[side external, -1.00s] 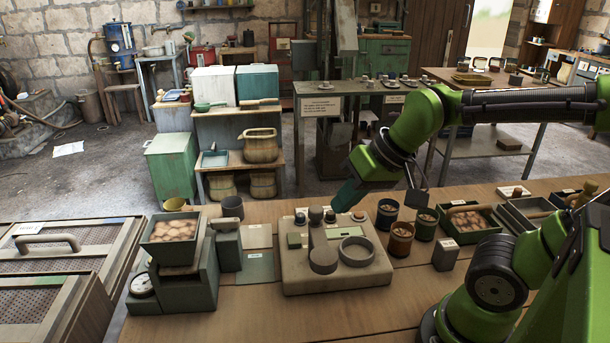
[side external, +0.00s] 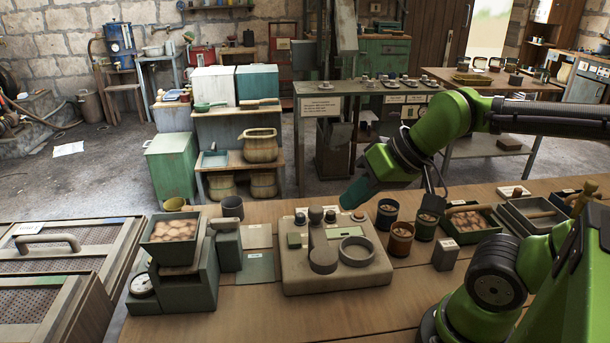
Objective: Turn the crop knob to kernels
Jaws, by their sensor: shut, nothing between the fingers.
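A beige control unit (side external: 335,277) stands on the bench, with several small knobs along its back edge and a raised ring and a round disc on its top. A dark knob (side external: 316,214) stands near the back middle, with another dark knob (side external: 330,216) just right of it. Labels are too small to read, so I cannot tell which is the crop knob or where it points. My gripper (side external: 344,205) is shut and empty, tilted down to the left. Its tip is above the unit's back edge, right of the dark knobs and apart from them.
A green mill with a hopper of brown lumps (side external: 173,231) stands left of the unit. Several cups, including a brown one (side external: 401,240), stand close on the right. The bench front (side external: 270,322) is clear.

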